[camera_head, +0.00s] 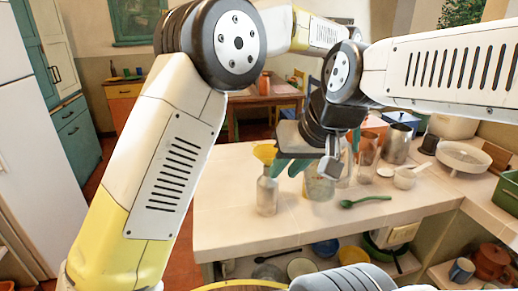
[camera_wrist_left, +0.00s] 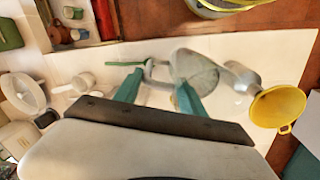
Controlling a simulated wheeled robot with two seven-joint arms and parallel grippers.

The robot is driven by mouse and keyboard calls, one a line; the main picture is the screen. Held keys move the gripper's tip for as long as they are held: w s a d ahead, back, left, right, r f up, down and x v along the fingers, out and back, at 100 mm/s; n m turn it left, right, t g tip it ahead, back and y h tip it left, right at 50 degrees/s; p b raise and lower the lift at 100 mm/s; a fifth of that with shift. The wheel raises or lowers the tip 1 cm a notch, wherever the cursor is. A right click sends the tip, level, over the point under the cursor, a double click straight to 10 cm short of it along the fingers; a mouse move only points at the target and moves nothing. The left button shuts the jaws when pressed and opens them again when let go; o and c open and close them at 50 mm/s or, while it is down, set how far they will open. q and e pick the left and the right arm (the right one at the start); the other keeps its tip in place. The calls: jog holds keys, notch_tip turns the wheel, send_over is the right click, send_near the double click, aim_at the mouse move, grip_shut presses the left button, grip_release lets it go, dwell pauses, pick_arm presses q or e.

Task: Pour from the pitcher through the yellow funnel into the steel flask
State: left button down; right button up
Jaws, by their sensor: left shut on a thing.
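The steel flask (camera_head: 267,197) stands upright on the counter. The yellow funnel (camera_head: 264,152) sits in its mouth. In the left wrist view the funnel (camera_wrist_left: 278,106) is at the right edge, with the flask (camera_wrist_left: 240,77) beside it. The clear pitcher (camera_head: 319,187) is just right of the flask, looking roughly upright; I cannot tell whether it touches the counter. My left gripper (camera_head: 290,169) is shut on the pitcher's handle. In the left wrist view its teal fingers (camera_wrist_left: 160,80) lie on either side of the handle, beside the pitcher (camera_wrist_left: 196,72). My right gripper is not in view.
A green spoon (camera_head: 365,201) lies right of the pitcher. The counter (camera_head: 228,215) is bare in front of and left of the flask.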

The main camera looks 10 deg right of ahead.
pick_arm(q)
jog(key=shift+w+a+r+h, duration=0.15)
jog(key=shift+a+r+h, duration=0.3)
jog(key=shift+a+r, duration=0.1)
jog(key=shift+w+a+r+h, duration=0.15)
jog(key=shift+a+r+h, duration=0.3)
jog(key=shift+r, duration=0.1)
jog(key=w+a+r+g+h, duration=0.1)
jog(key=a+r+g+h, duration=0.1)
jog(key=a+r+h, duration=0.2)
jog(key=shift+w+a+r+h, duration=0.3)
jog(key=shift+a+h, duration=0.2)
jog(key=shift+a, duration=0.1)
jog(key=shift+w+a+r+g+h, duration=0.15)
jog(key=shift+a+r+g+h, duration=0.15)
jog(key=shift+a+r+h, duration=0.45)
jog(key=shift+w+a+r+g+h+b, duration=0.2)
jog(key=shift+a+r+g+h+b, duration=0.25)
jog(key=shift+h, duration=0.7)
dwell(4.0)
